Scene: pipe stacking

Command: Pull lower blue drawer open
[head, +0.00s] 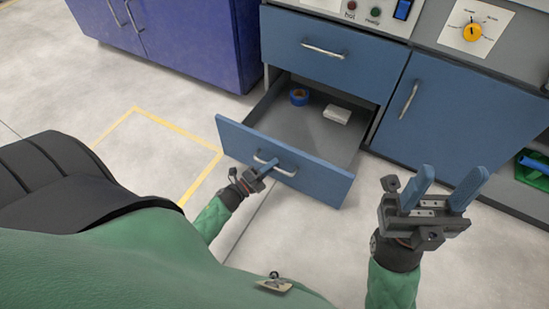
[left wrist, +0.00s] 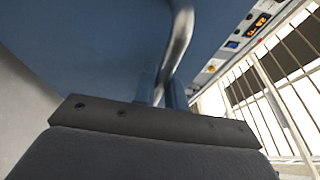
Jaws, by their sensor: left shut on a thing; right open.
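The lower blue drawer (head: 318,178) is pulled well out of the cabinet in the head view. A blue tape roll (head: 299,97) and a white box (head: 337,114) lie inside it. My left gripper (head: 264,170) is shut on the drawer's metal handle (head: 288,171) at the front. In the left wrist view, the handle (left wrist: 180,40) runs between the fingers of my left gripper (left wrist: 164,92), close to the blue drawer front (left wrist: 90,40). My right gripper (head: 439,187) is open and empty, to the right of the drawer, fingers pointing up in the picture.
A closed upper blue drawer (head: 335,58) sits above the open one. A closed blue door (head: 445,110) is to the right. A dark blue cabinet (head: 190,40) stands at the back left. Floor with a yellow outline (head: 150,150) is clear left of the drawer.

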